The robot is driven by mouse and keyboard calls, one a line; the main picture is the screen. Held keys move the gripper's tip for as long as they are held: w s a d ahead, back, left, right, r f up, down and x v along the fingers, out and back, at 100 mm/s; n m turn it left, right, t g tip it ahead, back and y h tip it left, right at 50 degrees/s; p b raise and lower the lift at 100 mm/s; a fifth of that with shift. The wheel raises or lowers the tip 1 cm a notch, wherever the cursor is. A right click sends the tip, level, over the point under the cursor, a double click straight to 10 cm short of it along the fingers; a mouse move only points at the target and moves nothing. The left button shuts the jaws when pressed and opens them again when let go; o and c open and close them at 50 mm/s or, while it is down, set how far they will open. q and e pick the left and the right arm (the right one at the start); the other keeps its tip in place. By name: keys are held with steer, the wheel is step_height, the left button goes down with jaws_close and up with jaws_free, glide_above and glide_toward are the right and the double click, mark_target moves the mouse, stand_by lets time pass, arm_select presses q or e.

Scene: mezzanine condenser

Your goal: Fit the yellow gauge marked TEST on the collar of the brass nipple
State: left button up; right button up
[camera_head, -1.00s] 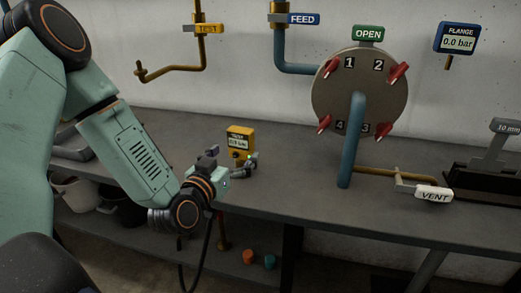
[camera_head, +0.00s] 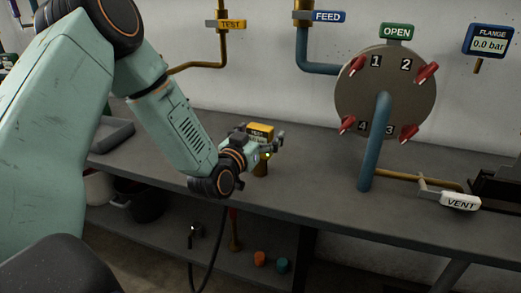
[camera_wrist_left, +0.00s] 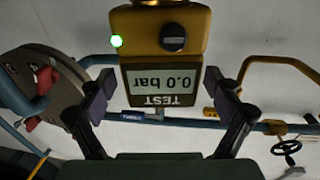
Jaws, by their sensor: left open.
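The yellow gauge (camera_head: 261,130) is on the bench at the middle, partly hidden by my left gripper (camera_head: 268,143). In the left wrist view the gauge (camera_wrist_left: 172,40) appears upside down, with a display reading 0.0 bar, the word TEST and a green light. My left gripper (camera_wrist_left: 160,98) is open, one finger on each side of the gauge's display, with gaps showing. My right gripper is out of view.
A round plate (camera_head: 386,95) with several red knobs stands right of the gauge, with a blue pipe (camera_head: 376,150) in front. A VENT handle (camera_head: 460,201) is at right. A grey tray (camera_head: 112,136) lies behind my left arm.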

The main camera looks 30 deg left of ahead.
arm_select(q)
steer(key=shift+d, duration=0.15)
steer(key=shift+a+f, duration=0.15)
steer(key=shift+a, duration=0.25)
steer(key=c, duration=0.4)
steer(key=shift+d, duration=0.3)
steer(key=c, duration=0.5)
steer(key=shift+a, duration=0.2)
steer(key=c, duration=0.4)
steer(key=shift+d, duration=0.1)
steer(key=shift+c, duration=1.1)
